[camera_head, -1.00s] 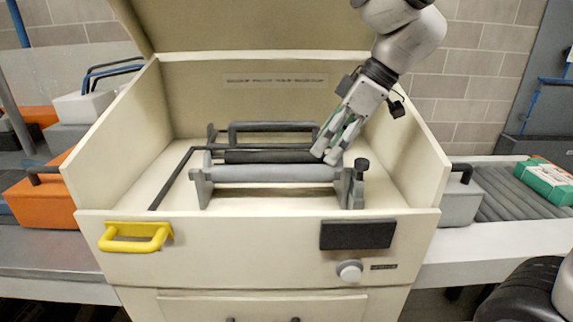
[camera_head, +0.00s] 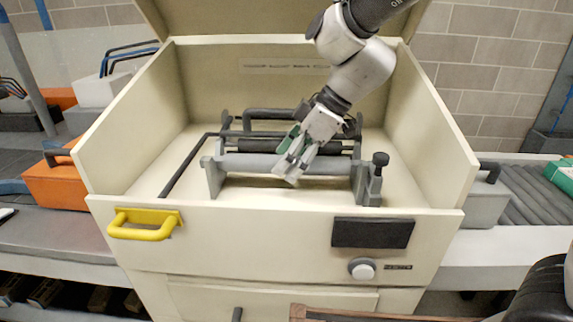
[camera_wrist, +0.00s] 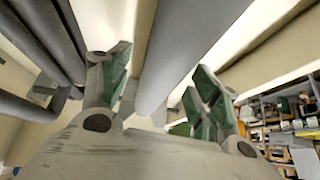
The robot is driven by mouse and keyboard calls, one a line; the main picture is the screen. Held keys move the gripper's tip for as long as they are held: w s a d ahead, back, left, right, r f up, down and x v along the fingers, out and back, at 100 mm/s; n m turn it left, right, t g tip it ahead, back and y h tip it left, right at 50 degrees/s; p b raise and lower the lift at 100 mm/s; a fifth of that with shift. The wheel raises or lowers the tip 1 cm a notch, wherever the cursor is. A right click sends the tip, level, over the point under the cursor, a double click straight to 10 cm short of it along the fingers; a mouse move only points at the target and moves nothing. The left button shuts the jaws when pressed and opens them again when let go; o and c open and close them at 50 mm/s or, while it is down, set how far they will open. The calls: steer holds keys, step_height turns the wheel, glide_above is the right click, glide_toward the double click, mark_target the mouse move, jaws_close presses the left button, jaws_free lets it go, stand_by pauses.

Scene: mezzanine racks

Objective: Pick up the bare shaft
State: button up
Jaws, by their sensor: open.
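The bare shaft, a light grey cylinder (camera_head: 243,162), lies across two grey upright supports (camera_head: 214,178) inside the open cream cabinet. My gripper (camera_head: 289,160) is open, over the middle of the shaft, with its fingers tilted down and hiding part of it. In the wrist view the shaft (camera_wrist: 192,38) runs lengthwise between the spread fingers (camera_wrist: 160,85) with their green inner pads. Whether either finger touches the shaft cannot be told.
A black roller (camera_head: 262,145) lies just behind the shaft, with dark bent bars (camera_head: 185,165) around it. A black-topped knob (camera_head: 380,160) stands at the right support. The cabinet's side walls (camera_head: 432,130) and front panel (camera_head: 270,235) enclose the space.

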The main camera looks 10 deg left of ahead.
steer(key=shift+r, duration=0.1)
jaws_close()
